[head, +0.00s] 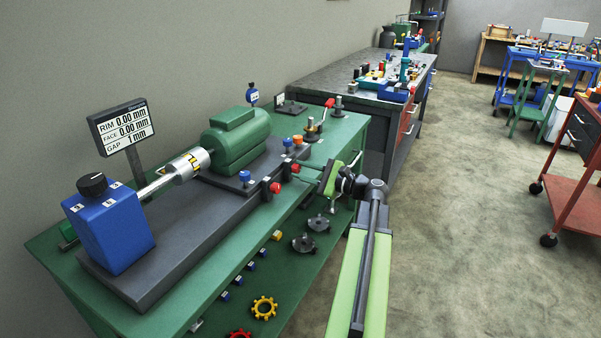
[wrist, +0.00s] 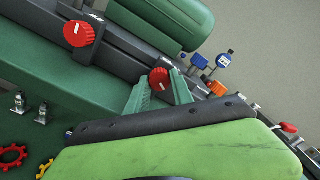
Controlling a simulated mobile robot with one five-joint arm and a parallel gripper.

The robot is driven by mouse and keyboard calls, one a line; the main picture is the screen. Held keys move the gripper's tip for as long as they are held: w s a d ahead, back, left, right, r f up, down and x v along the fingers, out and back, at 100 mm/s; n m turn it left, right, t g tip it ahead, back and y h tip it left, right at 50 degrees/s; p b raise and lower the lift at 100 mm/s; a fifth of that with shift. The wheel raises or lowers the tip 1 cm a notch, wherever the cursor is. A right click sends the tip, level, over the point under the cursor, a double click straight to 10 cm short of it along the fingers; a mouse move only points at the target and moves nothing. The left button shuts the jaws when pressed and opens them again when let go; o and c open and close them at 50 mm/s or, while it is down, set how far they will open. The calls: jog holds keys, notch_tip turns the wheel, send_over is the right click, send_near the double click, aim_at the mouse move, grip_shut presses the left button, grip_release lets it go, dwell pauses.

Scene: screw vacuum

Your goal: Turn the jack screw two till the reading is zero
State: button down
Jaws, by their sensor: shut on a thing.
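My gripper (wrist: 163,88) is shut on a red jack screw knob (wrist: 159,79), with one green finger on each side of it in the wrist view. In the head view the gripper (head: 301,171) reaches in from the right to this knob (head: 296,168) on the front edge of the grey base. A second red knob (head: 275,187) sits nearer along that edge, and also shows in the wrist view (wrist: 79,34). Each knob has a white line on its face. The display (head: 124,127) reads RIM 0.00 mm, FACE 0.00 mm, GAP 1 mm. I cannot read numbers on the screws.
A green motor (head: 236,140) and a blue pump block (head: 110,227) with a shaft between them stand on the grey base (head: 175,262). Blue and orange knobs (head: 298,140) stand near my fingers.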

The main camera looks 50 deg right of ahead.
jog(key=shift+f, duration=0.15)
jog(key=c, duration=1.1)
grip_release()
jog(key=shift+s, duration=0.1)
jog(key=v, duration=1.7)
jog(key=shift+s, duration=0.2)
